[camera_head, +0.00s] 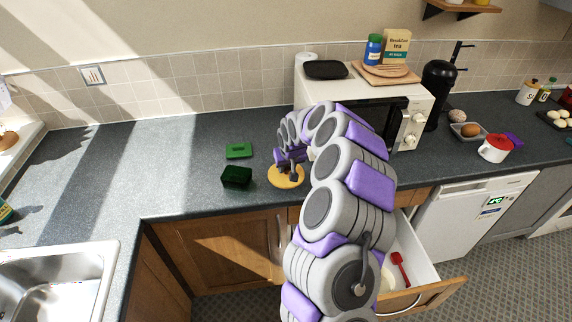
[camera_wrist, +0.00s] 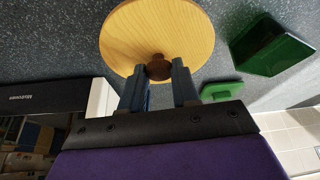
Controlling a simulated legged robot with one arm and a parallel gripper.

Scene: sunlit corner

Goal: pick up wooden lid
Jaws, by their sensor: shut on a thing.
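The round wooden lid (camera_head: 284,181) is at the counter's front part, left of the microwave. In the wrist view the lid (camera_wrist: 150,30) shows its pale wood face with a dark brown knob (camera_wrist: 158,68) near the edge closest to my gripper. My gripper (camera_head: 292,172) is over the lid, and in the wrist view its two fingers (camera_wrist: 161,76) stand on either side of the knob, shut on it. I cannot tell whether the lid rests on the counter or is slightly raised.
A dark green open box (camera_head: 237,177) and a flat green piece (camera_head: 239,151) lie left of the lid. The white microwave (camera_head: 345,105) stands behind my arm. An open drawer (camera_head: 425,292) juts out below the counter at right. The counter (camera_head: 180,150) farther left is clear.

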